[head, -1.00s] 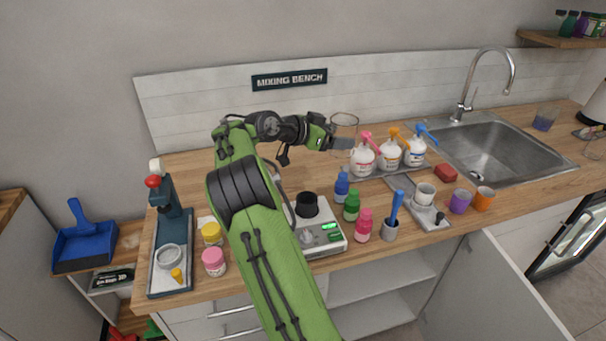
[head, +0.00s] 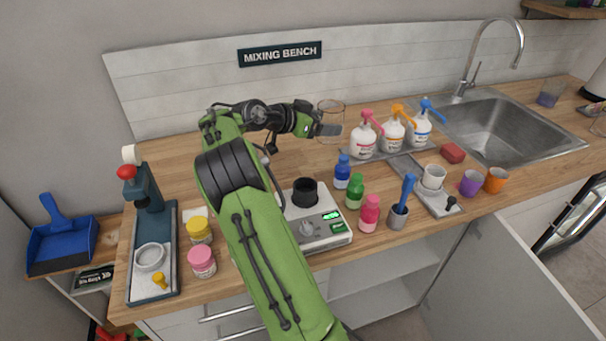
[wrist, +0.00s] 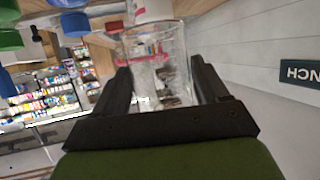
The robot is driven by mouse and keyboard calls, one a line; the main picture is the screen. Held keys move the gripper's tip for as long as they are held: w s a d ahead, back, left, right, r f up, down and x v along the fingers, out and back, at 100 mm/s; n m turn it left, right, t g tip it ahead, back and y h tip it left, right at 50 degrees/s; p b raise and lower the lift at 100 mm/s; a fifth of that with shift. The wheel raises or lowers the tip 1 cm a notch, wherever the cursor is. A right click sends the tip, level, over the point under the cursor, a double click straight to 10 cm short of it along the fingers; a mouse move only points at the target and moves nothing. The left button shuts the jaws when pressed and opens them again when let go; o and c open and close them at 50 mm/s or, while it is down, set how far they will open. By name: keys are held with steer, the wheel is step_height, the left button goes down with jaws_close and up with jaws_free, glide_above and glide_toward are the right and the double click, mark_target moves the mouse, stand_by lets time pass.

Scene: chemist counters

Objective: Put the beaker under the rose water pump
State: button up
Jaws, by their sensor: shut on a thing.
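My gripper (head: 328,130) is shut on a clear glass beaker (head: 331,113), which it holds upright in the air at the back of the counter. In the wrist view the beaker (wrist: 162,65) sits between the two fingers. Three white pump bottles stand in a row on a grey tray (head: 352,159), to the right of the beaker. The nearest has a pink pump (head: 372,120), then come an orange one (head: 402,113) and a blue one (head: 431,108). The bottles' labels are too small to read. The beaker is left of the pink pump, apart from it in the head view.
Blue, green and pink small bottles (head: 355,190) and a grey cup with a blue tool (head: 398,217) stand in front of the tray. A scale or hotplate (head: 320,233) lies below my arm. A sink (head: 520,135) is at right. Bare counter lies behind my arm.

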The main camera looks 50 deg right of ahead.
step_height(320, 180, down, 11)
steer(key=b, duration=0.4)
steer(key=shift+s, duration=0.1)
steer(key=o, duration=0.8)
steer(key=shift+r, duration=0.1)
steer(key=shift+a, duration=0.1)
